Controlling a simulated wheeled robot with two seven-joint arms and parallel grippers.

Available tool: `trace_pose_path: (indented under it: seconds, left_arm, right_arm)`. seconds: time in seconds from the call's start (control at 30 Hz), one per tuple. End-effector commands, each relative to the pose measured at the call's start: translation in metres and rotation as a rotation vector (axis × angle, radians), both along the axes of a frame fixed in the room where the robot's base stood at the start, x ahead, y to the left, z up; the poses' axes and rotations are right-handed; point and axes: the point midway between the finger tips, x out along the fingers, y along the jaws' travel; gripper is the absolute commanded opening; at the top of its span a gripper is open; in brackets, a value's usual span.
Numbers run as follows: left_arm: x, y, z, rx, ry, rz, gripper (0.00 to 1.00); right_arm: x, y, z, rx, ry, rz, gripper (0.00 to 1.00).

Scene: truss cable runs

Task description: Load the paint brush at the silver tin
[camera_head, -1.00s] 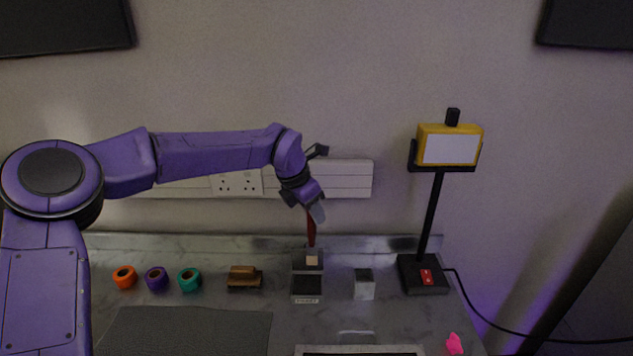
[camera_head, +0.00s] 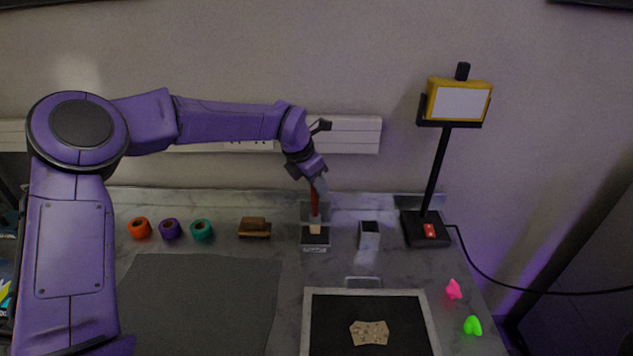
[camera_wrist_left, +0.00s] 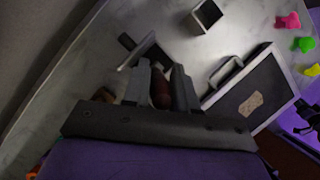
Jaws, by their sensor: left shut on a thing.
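My left gripper (camera_head: 319,186) is shut on the red handle of the paint brush (camera_head: 314,203), which points down. The brush's pale lower end is in front of or inside a small dark stand (camera_head: 315,240) with a label; I cannot tell if they touch. In the left wrist view the brush handle (camera_wrist_left: 160,90) shows reddish-brown between the fingers. The silver tin (camera_head: 369,236), a small square box with a dark open top, stands just right of the stand. It also shows at the top of the left wrist view (camera_wrist_left: 207,16).
Orange, purple and teal tape rolls (camera_head: 169,229) and a brown block (camera_head: 254,228) sit left. A lamp (camera_head: 432,190) stands right. A framed dark tray (camera_head: 431,320) holding a beige patch is in front, beside a grey mat (camera_head: 200,300). Pink and green pieces (camera_head: 472,326) lie at right.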

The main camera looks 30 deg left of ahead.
Motion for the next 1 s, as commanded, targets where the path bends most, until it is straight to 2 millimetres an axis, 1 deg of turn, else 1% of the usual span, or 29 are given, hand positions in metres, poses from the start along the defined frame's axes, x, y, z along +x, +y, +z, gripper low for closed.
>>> trace_pose_path:
  seconds: [0.47, 1.0]
  left_arm:
    - [-0.0001, 0.0001, 0.0001, 0.0, 0.0, 0.0, 0.0]
    - [-0.0002, 0.0002, -0.0064, 0.0, 0.0, 0.0, 0.0]
  right_arm:
    - [0.0002, 0.0, 0.0, 0.0, 0.0, 0.0, 0.43]
    - [0.0002, 0.0, -0.0047, 0.0, 0.0, 0.0, 0.43]
